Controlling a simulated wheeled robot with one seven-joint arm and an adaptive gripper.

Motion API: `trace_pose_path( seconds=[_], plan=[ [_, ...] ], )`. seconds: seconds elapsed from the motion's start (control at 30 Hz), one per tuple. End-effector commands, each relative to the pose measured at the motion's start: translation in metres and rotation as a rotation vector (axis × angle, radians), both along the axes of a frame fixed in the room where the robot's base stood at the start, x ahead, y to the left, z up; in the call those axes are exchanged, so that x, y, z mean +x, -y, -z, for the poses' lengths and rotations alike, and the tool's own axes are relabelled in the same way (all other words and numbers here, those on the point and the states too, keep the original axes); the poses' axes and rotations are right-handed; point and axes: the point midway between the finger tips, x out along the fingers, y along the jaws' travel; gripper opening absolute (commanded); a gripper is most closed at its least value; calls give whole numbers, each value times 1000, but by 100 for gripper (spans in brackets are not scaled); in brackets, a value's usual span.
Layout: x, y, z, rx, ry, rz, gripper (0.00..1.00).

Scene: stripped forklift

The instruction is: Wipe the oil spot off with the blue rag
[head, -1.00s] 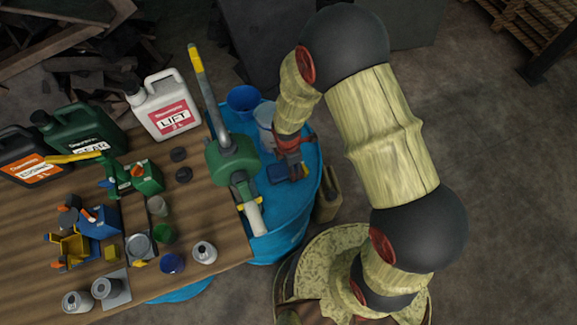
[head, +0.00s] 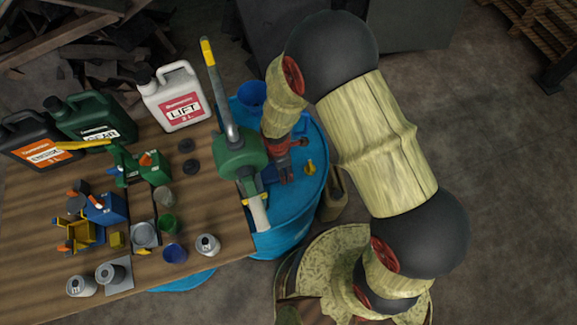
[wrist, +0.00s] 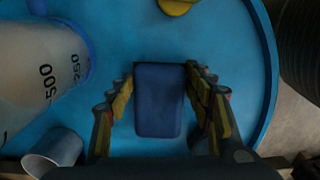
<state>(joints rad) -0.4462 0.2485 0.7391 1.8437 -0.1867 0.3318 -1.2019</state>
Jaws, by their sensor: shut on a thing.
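The blue rag (wrist: 158,110) is a folded, dark blue pad. In the wrist view it lies between the two fingers of my gripper (wrist: 160,84), which is shut on it, above the blue drum top (wrist: 225,35). I cannot tell whether the rag touches the drum top. In the head view my gripper (head: 286,172) is over the drum (head: 300,215), right of the green pump, and the rag (head: 270,174) shows only in part. I cannot make out the oil spot in either view; the gripper and rag hide part of the drum top.
The green hand pump (head: 238,155) stands close left of my gripper. A measuring jug (wrist: 35,75) and a small cup (wrist: 55,150) are left in the wrist view. A yellow piece (head: 309,167) lies on the drum. The wooden table (head: 190,225) holds cans and canisters.

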Motion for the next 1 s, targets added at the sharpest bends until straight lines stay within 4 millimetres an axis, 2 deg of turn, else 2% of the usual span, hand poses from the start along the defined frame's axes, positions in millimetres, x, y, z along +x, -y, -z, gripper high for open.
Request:
trace_pose_path(
  seconds=[0.13,0.5,1.0],
  plan=[
    [-3,-9,0,0,0,0,12],
    [-2,-10,-3,0,1,1,11],
    [-2,-10,-47,1,2,2,11]
  ],
)
